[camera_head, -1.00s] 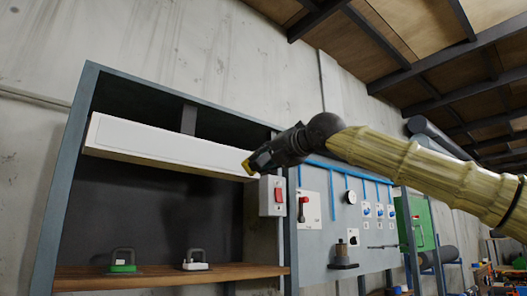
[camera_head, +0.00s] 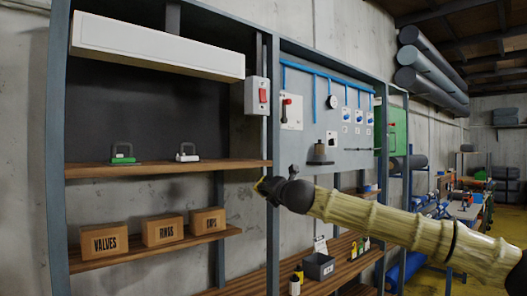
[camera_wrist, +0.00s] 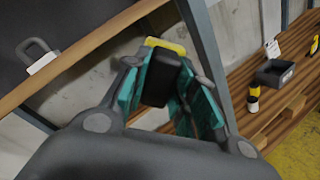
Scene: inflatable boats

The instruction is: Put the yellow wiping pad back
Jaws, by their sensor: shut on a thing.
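My gripper (camera_head: 274,187) is shut on the yellow wiping pad (camera_head: 260,185), which is mostly hidden by the fingers in the head view. In the wrist view the pad's yellow edge (camera_wrist: 166,46) shows beyond the dark part between the teal finger pads of my gripper (camera_wrist: 160,75). My gripper is just below and right of the upper wooden shelf's right end (camera_head: 235,164). On that shelf stand a green pad (camera_head: 123,160) and a white pad (camera_head: 187,158), each with a grey handle. The white pad also shows in the wrist view (camera_wrist: 42,63).
A grey rack post (camera_head: 273,120) stands close beside my gripper. Cardboard boxes (camera_head: 104,240) line the lower shelf. A dark bin (camera_head: 318,268) and bottles stand on the bench to the right. A long white box (camera_head: 155,45) hangs above the upper shelf. Bare shelf shows right of the white pad.

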